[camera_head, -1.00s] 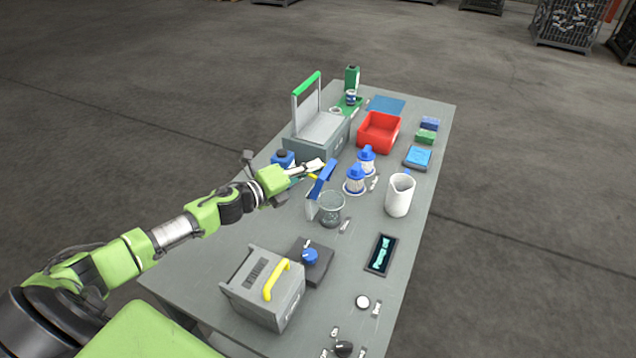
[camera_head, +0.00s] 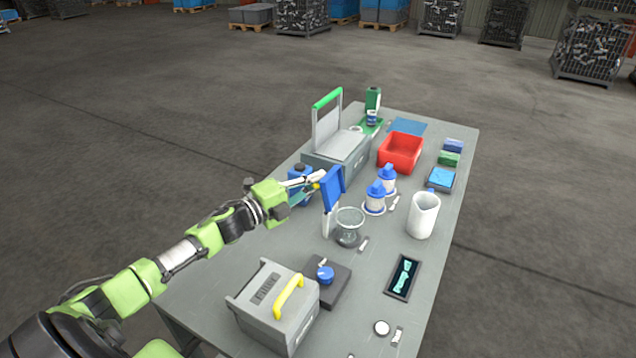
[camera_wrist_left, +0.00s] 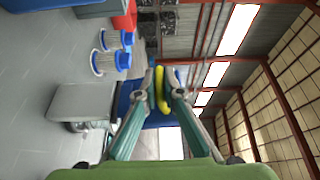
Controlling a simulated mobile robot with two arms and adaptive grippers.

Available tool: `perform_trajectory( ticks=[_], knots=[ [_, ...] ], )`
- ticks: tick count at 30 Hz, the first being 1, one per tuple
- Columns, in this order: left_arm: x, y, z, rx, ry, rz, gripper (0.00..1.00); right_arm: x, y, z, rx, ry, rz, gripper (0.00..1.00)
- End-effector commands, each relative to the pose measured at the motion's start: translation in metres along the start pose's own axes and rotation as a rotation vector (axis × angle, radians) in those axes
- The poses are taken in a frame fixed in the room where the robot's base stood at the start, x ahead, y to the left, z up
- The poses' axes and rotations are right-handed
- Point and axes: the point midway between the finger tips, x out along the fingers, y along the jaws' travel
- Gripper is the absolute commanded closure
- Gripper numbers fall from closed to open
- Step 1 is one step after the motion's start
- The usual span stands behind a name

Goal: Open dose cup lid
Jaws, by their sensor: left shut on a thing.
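The dose cup (camera_head: 349,224) is a clear glass-like vessel on the table, with a pale upright post (camera_head: 327,222) at its left side. Its blue lid (camera_head: 334,188) stands raised and nearly upright at the top of that post, so the cup's mouth is uncovered. My left gripper (camera_head: 318,178) is at the left face of the lid. In the left wrist view the fingers are shut on the lid's yellow handle (camera_wrist_left: 161,90), with the blue lid (camera_wrist_left: 127,92) behind it. The fingertips' contact is partly hidden in the head view. My right gripper is not in view.
Two blue-topped white containers (camera_head: 375,199) stand behind the cup. A white pitcher (camera_head: 423,216) is to its right. A grey box with a yellow handle (camera_head: 277,310) is in front. A blue bottle (camera_head: 297,188) is close behind my gripper. A red bin (camera_head: 401,152) is farther back.

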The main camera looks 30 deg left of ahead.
Motion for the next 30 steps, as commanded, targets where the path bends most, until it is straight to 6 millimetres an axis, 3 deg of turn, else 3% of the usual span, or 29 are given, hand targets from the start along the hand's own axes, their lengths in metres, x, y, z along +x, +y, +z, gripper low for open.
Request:
perform_trajectory(
  ticks=[8, 11, 23, 30],
  knots=[
    [-0.001, 0.002, 0.001, 0.001, -0.003, 0.004, 1.0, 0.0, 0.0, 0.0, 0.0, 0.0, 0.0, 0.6],
    [-0.001, 0.002, 0.001, 0.001, -0.003, 0.004, 0.75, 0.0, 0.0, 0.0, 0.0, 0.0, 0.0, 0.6],
    [-0.002, 0.001, 0.0, 0.001, -0.001, 0.002, 0.75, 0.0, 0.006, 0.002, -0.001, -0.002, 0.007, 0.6],
    [-0.027, 0.003, 0.0, 0.001, 0.0, 0.005, 0.75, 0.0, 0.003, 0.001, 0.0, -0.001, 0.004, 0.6]
  ],
)
